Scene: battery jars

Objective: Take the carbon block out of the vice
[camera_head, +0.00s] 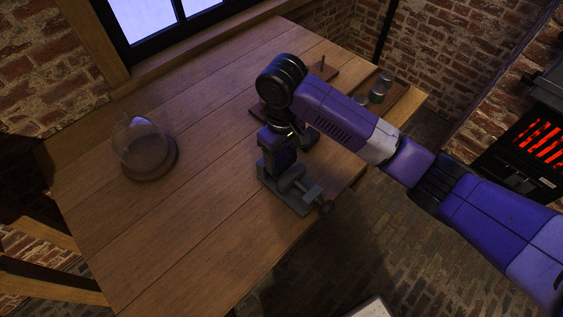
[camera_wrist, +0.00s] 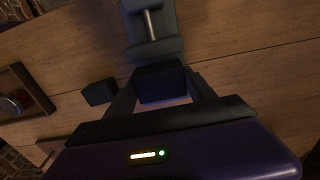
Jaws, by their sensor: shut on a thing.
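The grey vice (camera_head: 297,193) stands at the table's right edge in the head view. In the wrist view its jaw and screw (camera_wrist: 152,30) show at the top. The carbon block (camera_wrist: 160,82) is black and boxy in the wrist view, right beside the vice jaw. My gripper (camera_wrist: 162,90) is shut on it, one finger on each side. In the head view my gripper (camera_head: 279,158) points down just above the vice and hides the block. I cannot tell whether the block is still between the vice jaws.
A glass dome on a round wooden base (camera_head: 150,165) stands at the left of the table (camera_head: 170,235). A tray with small jars (camera_head: 385,90) stands at the far right corner. A small dark block (camera_wrist: 100,92) lies left of my gripper. The table's middle is clear.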

